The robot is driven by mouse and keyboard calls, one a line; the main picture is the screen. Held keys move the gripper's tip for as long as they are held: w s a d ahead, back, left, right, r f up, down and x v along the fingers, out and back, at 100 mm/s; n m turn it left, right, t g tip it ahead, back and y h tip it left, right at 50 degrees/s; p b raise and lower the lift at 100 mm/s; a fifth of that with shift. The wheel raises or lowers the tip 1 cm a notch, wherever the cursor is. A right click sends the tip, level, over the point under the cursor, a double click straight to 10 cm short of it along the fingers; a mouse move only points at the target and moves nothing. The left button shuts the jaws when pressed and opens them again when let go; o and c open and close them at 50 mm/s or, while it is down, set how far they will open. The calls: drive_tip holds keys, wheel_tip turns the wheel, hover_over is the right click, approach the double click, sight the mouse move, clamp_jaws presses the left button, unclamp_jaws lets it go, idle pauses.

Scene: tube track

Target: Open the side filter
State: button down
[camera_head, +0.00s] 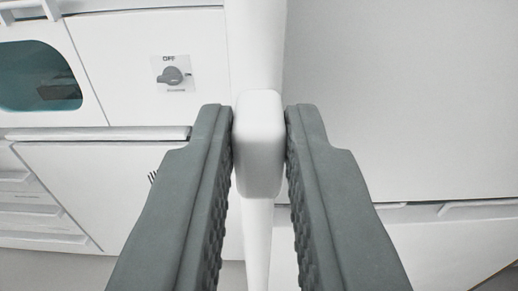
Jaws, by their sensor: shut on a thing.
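My gripper (259,150) shows in the head camera view, its two grey ridged fingers reaching up from the bottom edge. The fingers are shut on a white rounded block (258,165), which looks like a handle. The block lies in line with a white vertical bar (257,45) that runs above and below it. I cannot tell whether this block belongs to the side filter. No other part is clearly a filter.
Behind on the left is a white panel with a grey knob (171,75) under an "OFF" label. A teal-framed window (45,92) is at the far left. Drawer-like ledges (40,210) sit below it. A large plain panel (400,100) fills the right.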

drive_tip(key=c, duration=1.4)
unclamp_jaws()
drive_tip(key=shift+o, duration=0.2)
drive_tip(key=s, duration=1.7)
drive_tip(key=shift+s, duration=0.2)
drive_tip(key=s+r, duration=0.3)
drive_tip(key=s, duration=0.6)
drive_tip(key=s+r, duration=0.3)
drive_tip(key=s, duration=0.6)
drive_tip(key=shift+r+g, duration=0.15)
drive_tip(key=shift+g, duration=0.15)
